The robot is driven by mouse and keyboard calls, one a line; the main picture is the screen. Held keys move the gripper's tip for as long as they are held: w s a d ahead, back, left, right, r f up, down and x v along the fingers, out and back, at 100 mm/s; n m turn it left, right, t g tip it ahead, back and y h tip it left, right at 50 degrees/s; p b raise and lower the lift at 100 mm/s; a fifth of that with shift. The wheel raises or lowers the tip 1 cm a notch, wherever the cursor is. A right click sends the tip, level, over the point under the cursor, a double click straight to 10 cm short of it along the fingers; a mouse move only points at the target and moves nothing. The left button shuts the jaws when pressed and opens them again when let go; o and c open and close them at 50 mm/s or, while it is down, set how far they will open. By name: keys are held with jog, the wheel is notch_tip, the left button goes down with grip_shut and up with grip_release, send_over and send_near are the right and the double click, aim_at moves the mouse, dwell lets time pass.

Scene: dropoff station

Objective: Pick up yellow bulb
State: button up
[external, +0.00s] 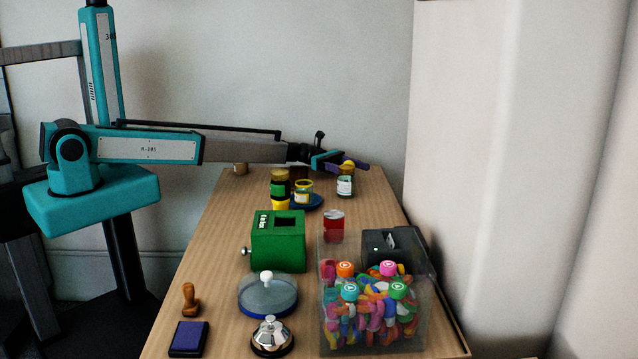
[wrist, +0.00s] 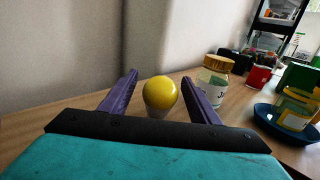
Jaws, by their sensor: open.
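The yellow bulb (wrist: 160,92) shows in the wrist view as a round yellow globe with a pale lower part. It appears between the two purple fingers of my gripper (wrist: 160,78), with visible gaps on both sides. My gripper is open and holds nothing. In the external view my gripper (external: 357,166) is at the far end of the table, and a yellow patch, likely the bulb (external: 348,163), shows at its fingers. The bulb's lower end is partly hidden behind the gripper's dark front edge in the wrist view.
A gold-lidded jar (wrist: 213,82) stands just right of the right finger. A blue dish (wrist: 285,124) with a yellow jar (wrist: 296,106) is further right. Nearer on the table are a red can (external: 333,226), a green box (external: 278,241) and a clear bin (external: 329,343).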

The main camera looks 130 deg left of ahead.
jog(key=shift+w, duration=0.8)
jog(key=shift+c, duration=0.3)
jog(key=c, duration=0.9)
